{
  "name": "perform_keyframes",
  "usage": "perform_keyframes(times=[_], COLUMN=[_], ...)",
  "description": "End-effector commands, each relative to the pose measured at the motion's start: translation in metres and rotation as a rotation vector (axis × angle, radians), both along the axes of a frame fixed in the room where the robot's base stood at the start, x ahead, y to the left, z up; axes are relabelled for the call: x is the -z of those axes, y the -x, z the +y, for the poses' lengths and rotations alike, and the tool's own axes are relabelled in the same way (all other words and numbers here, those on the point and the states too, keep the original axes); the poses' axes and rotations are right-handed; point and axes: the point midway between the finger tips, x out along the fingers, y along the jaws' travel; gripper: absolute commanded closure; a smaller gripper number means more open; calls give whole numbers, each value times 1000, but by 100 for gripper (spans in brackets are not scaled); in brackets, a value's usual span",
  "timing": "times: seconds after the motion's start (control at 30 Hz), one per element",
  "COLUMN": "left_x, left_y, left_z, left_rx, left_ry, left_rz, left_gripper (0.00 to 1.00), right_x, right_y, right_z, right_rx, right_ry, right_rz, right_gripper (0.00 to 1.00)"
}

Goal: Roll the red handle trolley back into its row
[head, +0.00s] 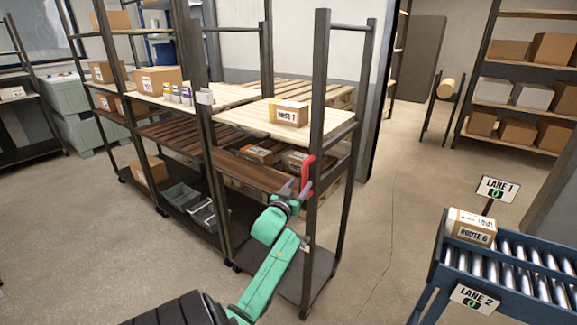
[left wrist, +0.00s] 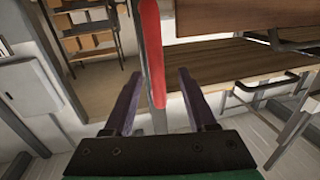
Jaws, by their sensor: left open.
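The trolley (head: 318,130) is a dark-framed shelf cart with a red handle (head: 307,174) on its near post. It stands at the right end of a row of similar shelf carts. My left gripper (head: 297,188) is at the red handle, its arm coming up from the bottom of the head view. In the left wrist view the open left gripper (left wrist: 164,85) has its two fingers apart, with the red handle (left wrist: 152,50) between them and a gap on either side. The right gripper is in neither view.
A ROUTE 1 box (head: 289,113) sits on the trolley's upper shelf, with more boxes (head: 262,152) on a lower shelf. A roller conveyor (head: 500,262) with a ROUTE 6 box (head: 470,225) stands at the right. The floor (head: 385,240) between trolley and conveyor is clear.

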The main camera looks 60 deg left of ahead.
Motion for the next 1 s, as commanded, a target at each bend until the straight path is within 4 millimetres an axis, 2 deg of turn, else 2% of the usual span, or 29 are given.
perform_keyframes(times=[0.2,0.3,0.4,1.0], left_x=[5,4,3,1], left_y=[54,75,87,91], left_z=[-31,-42,-49,-52], left_rx=[-1,-3,-2,-2], left_ry=[2,3,2,1], left_rz=[5,5,3,2], left_gripper=[43,43,43,43], right_x=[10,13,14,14], right_y=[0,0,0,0], right_z=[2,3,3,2], right_rx=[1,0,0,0], right_ry=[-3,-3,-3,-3], right_rz=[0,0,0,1], right_gripper=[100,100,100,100])
